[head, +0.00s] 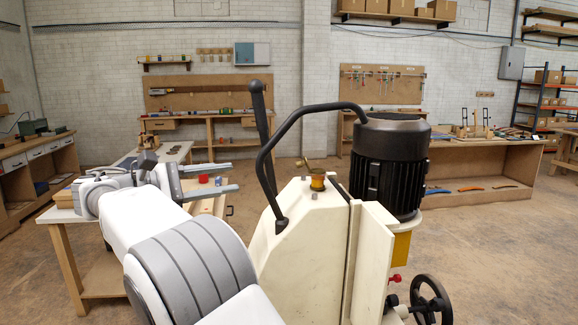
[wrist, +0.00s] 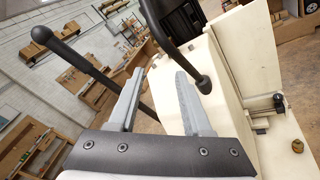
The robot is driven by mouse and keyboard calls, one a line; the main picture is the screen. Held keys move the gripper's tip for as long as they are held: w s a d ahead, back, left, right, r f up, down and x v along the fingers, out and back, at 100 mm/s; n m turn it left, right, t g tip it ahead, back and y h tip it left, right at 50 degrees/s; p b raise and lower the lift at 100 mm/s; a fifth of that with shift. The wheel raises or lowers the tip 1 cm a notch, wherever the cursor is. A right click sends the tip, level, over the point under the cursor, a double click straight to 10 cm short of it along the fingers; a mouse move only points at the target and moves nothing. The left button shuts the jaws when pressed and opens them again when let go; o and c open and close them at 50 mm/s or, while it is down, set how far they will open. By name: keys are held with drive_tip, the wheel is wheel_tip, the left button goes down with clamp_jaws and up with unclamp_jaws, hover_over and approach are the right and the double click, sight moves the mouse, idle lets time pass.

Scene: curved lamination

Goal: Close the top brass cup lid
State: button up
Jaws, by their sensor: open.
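The brass cup (head: 317,182) sits on top of the cream machine body (head: 305,235) in the head view. Its small lid (head: 307,164) appears raised, tilted up above the cup. My gripper (head: 234,178) is open and empty, to the left of the cup and apart from it, with its fingers pointing right. In the wrist view my gripper (wrist: 160,74) has its two grey fingers spread, with the cream machine body (wrist: 222,90) beyond them. The brass cup is not clearly identifiable there; a small brass-coloured piece (wrist: 297,146) shows at the lower right.
A black lever (head: 263,135) and a bent black bar (head: 290,130) rise between my gripper and the cup. The black motor (head: 389,165) stands right of the cup. A handwheel (head: 432,302) is at lower right. Space above the cup looks free below the bar.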

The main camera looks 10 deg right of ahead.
sight(302, 165)
drive_tip(key=b+x, duration=0.1)
drive_tip(key=x, duration=0.7)
drive_tip(key=b+x, duration=0.1)
drive_tip(key=x, duration=0.7)
drive_tip(key=shift+w+d+r, duration=0.1)
drive_tip(key=shift+w+r, duration=0.15)
drive_tip(key=shift+w, duration=0.05)
drive_tip(key=shift+c, duration=0.2)
clamp_jaws()
